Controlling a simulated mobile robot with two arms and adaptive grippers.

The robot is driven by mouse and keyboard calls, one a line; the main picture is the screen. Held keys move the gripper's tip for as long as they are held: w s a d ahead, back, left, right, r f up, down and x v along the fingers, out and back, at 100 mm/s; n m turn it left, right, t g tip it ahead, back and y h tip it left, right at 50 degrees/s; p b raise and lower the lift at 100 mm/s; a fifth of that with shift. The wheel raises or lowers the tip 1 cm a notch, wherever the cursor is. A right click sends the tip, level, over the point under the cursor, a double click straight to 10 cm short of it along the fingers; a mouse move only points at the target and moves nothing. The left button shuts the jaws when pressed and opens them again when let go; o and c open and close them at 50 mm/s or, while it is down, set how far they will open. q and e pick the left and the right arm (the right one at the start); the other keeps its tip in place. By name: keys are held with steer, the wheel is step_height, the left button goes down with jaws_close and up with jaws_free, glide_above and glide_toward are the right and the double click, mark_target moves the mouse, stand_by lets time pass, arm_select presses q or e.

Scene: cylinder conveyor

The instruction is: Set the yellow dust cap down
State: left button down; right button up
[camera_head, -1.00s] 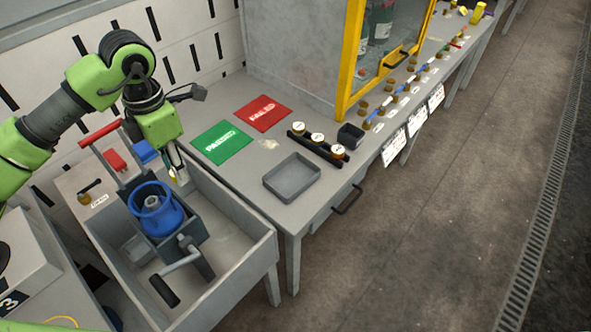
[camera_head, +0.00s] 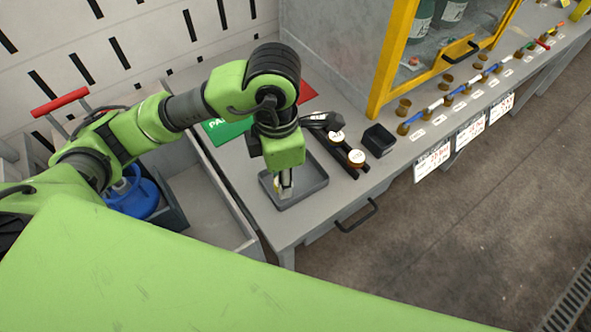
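My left gripper (camera_head: 286,184) points down over the shallow grey tray (camera_head: 316,184) on the workbench. A small pale-yellow piece, apparently the yellow dust cap (camera_head: 284,192), shows between its fingertips, and the gripper seems shut on it. The cap is small and partly hidden by the fingers. I cannot tell whether it touches the tray floor. My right gripper is not in view.
A black rack with white-topped brown bottles (camera_head: 356,157) and a small black bin (camera_head: 379,140) stand right of the tray. The green mat (camera_head: 222,130) and red mat (camera_head: 307,91) are partly covered by my arm. A yellow-framed cabinet (camera_head: 391,65) stands behind.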

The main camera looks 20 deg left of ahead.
arm_select(q)
steer(key=w+f, duration=0.6)
steer(key=w, duration=0.1)
steer(key=shift+w+p, duration=0.15)
steer(key=shift+p, duration=0.15)
steer(key=shift+w+a+f, duration=0.1)
steer(key=shift+w+f, duration=0.25)
steer(key=shift+f, duration=0.2)
step_height(320, 180, down, 2)
steer(key=shift+w+f+p, duration=0.1)
steer(key=shift+p, duration=0.5)
steer(key=shift+f, duration=0.55)
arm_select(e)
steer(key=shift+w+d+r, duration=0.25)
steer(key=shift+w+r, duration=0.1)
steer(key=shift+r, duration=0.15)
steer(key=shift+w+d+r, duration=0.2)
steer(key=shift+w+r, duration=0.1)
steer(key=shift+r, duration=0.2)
arm_select(q)
steer(key=shift+f, duration=0.1)
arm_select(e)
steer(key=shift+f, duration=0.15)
arm_select(q)
steer(key=c, duration=2)
jaws_free()
steer(key=shift+c, duration=0.2)
steer(key=o, duration=0.3)
